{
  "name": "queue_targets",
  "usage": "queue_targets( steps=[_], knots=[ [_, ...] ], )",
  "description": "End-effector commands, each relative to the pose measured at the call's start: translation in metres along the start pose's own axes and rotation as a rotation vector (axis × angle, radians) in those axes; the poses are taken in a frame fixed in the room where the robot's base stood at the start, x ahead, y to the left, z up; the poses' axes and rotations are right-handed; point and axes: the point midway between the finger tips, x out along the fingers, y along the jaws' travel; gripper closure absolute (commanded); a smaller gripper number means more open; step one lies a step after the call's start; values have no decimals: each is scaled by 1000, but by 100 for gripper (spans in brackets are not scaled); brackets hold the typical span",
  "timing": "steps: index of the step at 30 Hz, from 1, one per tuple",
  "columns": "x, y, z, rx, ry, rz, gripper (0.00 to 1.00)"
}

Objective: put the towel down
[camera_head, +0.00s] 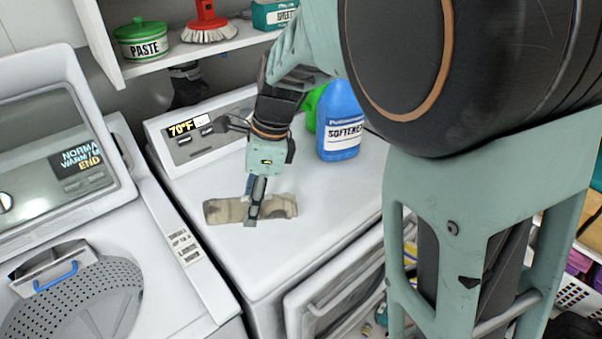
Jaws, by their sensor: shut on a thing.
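A beige towel (224,210), folded into a flat strip, is at the top of the white dryer (328,220), left of its middle. My gripper (253,212) points down onto the towel and is shut on it near its middle. The towel's ends show on both sides of the fingers. I cannot tell whether the towel touches the dryer top or hangs just above it. The fingers hide the middle part of the towel.
A blue softener bottle (339,118) and a green bottle stand right of my gripper. The dryer's control panel (198,136) rises behind. An open washer (75,290) is at left. A shelf (160,58) holds a green paste tub (143,40) and a red brush (207,22). The dryer's front top is clear.

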Motion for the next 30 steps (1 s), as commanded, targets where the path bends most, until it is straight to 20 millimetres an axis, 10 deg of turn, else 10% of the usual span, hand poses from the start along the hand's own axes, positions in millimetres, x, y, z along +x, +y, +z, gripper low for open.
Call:
queue_targets(
  steps=[21,30],
  knots=[
    [-4,39,76,559,0,-156,91],
    [11,2,64,585,5,-160,91]
  ],
)
